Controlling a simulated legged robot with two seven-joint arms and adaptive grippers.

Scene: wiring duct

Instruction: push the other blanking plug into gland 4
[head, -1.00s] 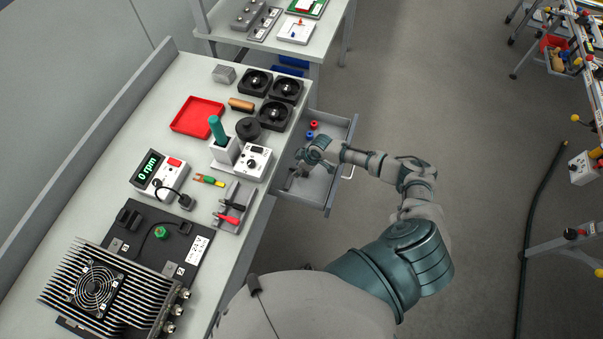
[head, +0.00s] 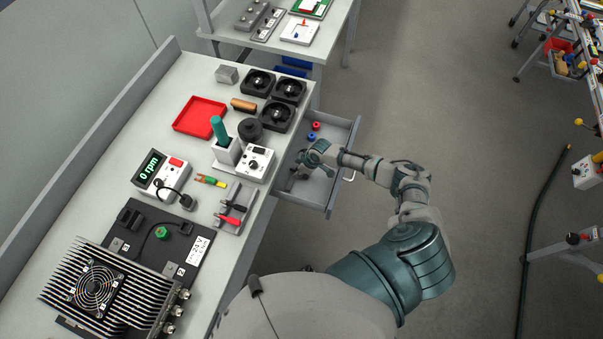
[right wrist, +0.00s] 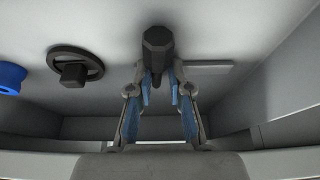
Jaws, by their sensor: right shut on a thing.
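My right gripper (head: 298,172) is inside the open drawer. In the right wrist view its fingers (right wrist: 159,78) are shut on a black plug (right wrist: 157,42) with a faceted head. The plug's narrow end points down between the fingertips. The controller with fins (head: 92,287) lies at the lower left of the bench in the head view. Several metal cable glands (head: 178,311) line its right side; I cannot read which is gland 4. My left gripper is not in view.
The drawer (head: 345,160) also holds a red ring (head: 316,126) and a blue ring (head: 311,136). A black ring with a block on it (right wrist: 75,66) lies left of the fingers. The drawer walls are close. Bench items include a red tray (head: 200,117) and a tachometer (head: 163,173).

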